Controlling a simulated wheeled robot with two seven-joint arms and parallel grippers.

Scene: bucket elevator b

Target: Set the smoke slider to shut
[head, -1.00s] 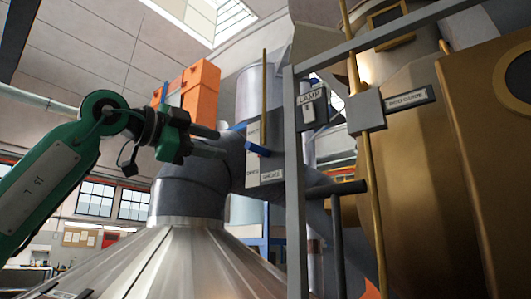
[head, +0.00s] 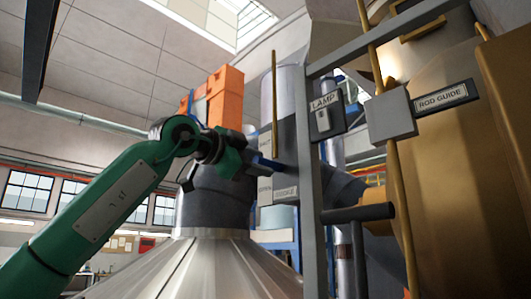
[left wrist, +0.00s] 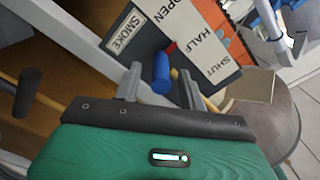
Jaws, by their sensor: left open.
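The smoke slider's blue handle (left wrist: 161,73) shows in the left wrist view in front of a grey plate (left wrist: 140,62) labelled SMOKE, OPEN, HALF and SHUT. A small red mark shows on the plate between the OPEN and HALF words. My left gripper (left wrist: 160,88) is open, with one finger on each side of the blue handle; I cannot tell whether either touches it. In the head view my left gripper (head: 262,163) is at the slider plate (head: 279,192), mostly covering the handle. My right gripper is not in view.
A grey upright post (head: 309,200) stands just right of the plate. A LAMP switch box (head: 325,115) and a ROD GUIDE block (head: 391,114) with a brass rod are further right. A dark bar (head: 358,213) sticks out below them. A metal cone (head: 205,265) is below my arm.

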